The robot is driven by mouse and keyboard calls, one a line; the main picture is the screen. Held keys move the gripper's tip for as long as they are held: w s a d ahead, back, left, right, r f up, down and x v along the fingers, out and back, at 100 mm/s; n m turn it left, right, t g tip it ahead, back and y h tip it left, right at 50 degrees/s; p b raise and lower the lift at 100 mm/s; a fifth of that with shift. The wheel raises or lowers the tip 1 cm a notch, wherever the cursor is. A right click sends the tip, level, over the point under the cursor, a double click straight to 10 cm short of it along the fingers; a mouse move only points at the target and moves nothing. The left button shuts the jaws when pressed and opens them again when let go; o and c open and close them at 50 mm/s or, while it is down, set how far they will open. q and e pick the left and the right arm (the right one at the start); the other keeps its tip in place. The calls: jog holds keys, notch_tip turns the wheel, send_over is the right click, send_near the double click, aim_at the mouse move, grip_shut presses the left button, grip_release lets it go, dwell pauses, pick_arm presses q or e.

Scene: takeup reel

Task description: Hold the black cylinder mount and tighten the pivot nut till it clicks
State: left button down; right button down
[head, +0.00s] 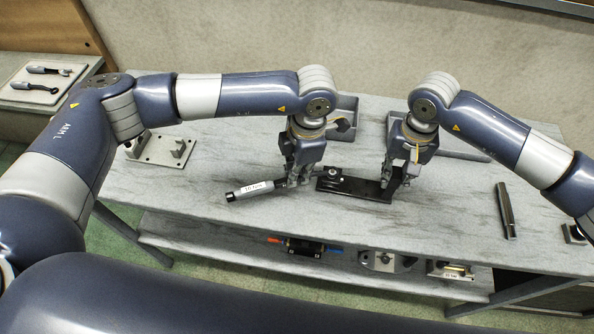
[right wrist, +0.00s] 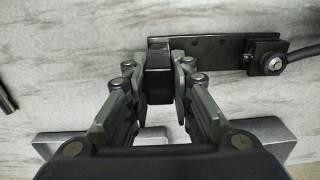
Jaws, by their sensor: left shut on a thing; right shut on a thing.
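The black cylinder mount (head: 354,188) lies on the grey bench as a long flat plate with an upright block at its right end. My right gripper (head: 387,186) is shut on that block; the right wrist view shows the block (right wrist: 158,72) between both fingers. The pivot with its nut (head: 336,174) is at the plate's left end; it also shows in the right wrist view (right wrist: 273,64).
A grey bracket (head: 160,149) stands at the bench's left. Several parts sit on the lower shelf (head: 210,240). A side tray (head: 46,78) holds tools. The front bench surface is clear.

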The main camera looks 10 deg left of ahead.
pick_arm(q)
jog(key=shift+d+r, duration=0.15)
jog(key=shift+d, duration=0.1)
pick_arm(e)
jog(key=shift+s+a, duration=0.1)
jog(key=shift+a, duration=0.2)
pick_arm(q)
jog(key=shift+s+d+n, duration=0.1)
jog(key=shift+s+n, duration=0.1)
jog(key=shift+n, duration=0.3)
jog(key=shift+r, duration=0.15)
jog(key=shift+w, duration=0.15)
jog(key=shift+w+a+m, duration=0.2)
jog(key=shift+w+m, duration=0.05)
jog(key=shift+m, duration=0.25)
jog(key=shift+r, duration=0.2)
pick_arm(e)
jog(key=shift+s, duration=0.1)
pick_arm(q)
jog(key=shift+s+d+f+n, duration=0.1)
jog(key=shift+s+n, duration=0.2)
jog(key=shift+n, duration=0.2)
pick_arm(e)
jog(key=shift+f, duration=0.1)
